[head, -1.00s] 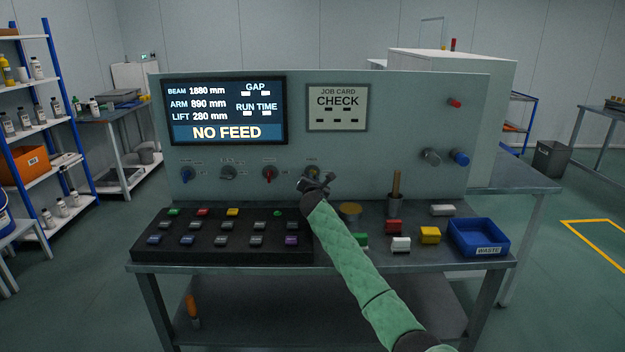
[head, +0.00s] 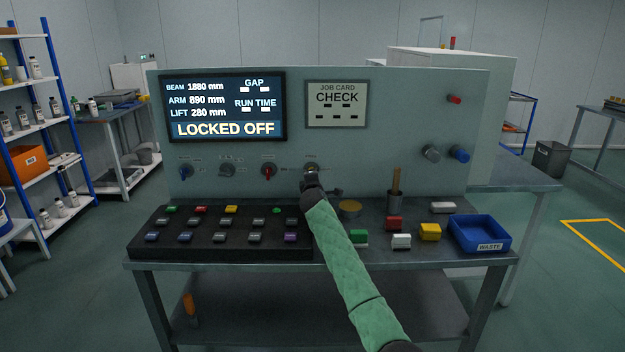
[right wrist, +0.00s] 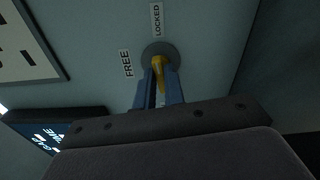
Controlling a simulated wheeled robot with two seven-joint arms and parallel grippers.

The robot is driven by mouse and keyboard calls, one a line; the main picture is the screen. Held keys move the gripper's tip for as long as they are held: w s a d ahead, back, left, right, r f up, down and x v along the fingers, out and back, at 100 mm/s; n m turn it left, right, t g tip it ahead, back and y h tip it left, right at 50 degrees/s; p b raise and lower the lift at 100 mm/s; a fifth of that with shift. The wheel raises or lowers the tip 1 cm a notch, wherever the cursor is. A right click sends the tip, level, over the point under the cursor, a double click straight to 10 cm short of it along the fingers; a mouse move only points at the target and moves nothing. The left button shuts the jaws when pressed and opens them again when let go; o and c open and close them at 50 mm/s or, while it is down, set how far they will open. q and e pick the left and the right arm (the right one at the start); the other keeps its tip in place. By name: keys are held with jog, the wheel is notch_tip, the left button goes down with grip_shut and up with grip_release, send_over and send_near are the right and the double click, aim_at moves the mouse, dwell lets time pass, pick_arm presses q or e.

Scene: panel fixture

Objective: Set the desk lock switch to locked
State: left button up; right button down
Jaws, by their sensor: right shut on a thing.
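The desk lock switch (head: 312,167) is a round grey disc with a yellow lever (right wrist: 158,64), low on the panel, at the right end of the row of knobs. In the right wrist view a FREE label (right wrist: 127,63) is left of the disc and a LOCKED label (right wrist: 156,20) is above it. My right gripper (right wrist: 160,86) is shut on the yellow lever, a blue finger on each side; in the head view it partly hides the switch. The screen (head: 224,107) reads LOCKED OFF. My left gripper is not in view.
Three other knobs (head: 227,170) are left of the switch. A black button board (head: 140,247) lies on the desk below.

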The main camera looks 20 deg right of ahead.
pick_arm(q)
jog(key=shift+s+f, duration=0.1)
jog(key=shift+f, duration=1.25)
pick_arm(e)
jog(key=shift+f+m, duration=0.2)
jog(key=shift+m, duration=0.8)
jog(key=c, duration=1.5)
grip_release()
jog(key=shift+d, duration=0.1)
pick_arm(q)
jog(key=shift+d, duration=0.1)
pick_arm(e)
jog(key=shift+s, duration=0.1)
